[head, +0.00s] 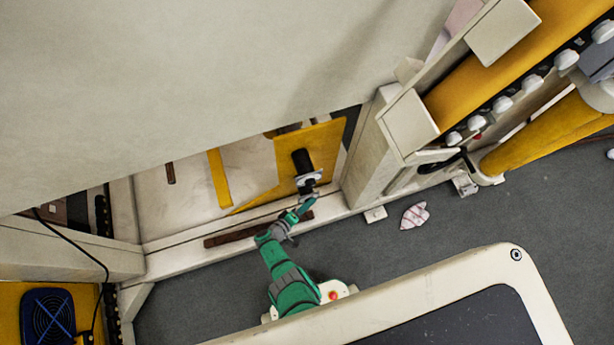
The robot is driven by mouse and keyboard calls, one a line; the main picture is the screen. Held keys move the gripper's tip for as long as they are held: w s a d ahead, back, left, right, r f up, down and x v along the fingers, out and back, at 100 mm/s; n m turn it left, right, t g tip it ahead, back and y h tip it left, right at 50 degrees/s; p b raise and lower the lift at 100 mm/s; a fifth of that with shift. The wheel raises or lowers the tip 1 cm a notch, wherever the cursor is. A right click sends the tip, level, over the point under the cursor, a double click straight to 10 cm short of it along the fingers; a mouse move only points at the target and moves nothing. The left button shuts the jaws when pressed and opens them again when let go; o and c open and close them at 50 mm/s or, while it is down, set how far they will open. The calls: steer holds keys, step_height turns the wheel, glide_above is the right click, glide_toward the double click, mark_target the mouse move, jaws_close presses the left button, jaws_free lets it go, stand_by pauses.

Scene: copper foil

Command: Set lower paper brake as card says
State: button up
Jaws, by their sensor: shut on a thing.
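A black cylinder with a pale grey end piece, which looks like the lower paper brake (302,160), sticks out from a yellow panel (322,140) inside the machine's low opening. My green arm reaches up to it from below. My gripper (307,187) is at the near end of the cylinder and is shut on it. The fingers are small here, and their exact hold is hard to see. No readable card or brake setting shows.
A pale frame beam (160,265) with a brown strip (240,233) runs below the opening. A large pale panel (180,80) overhangs it. A crumpled cloth (414,215) lies on the grey floor. A cream-rimmed dark surface (470,320) stands at lower right.

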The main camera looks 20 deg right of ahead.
steer(key=shift+s+d, duration=0.1)
steer(key=shift+c, duration=1.2)
steer(key=o, duration=0.8)
steer(key=shift+r, duration=0.1)
steer(key=shift+v, duration=5.35)
steer(key=shift+f, duration=0.25)
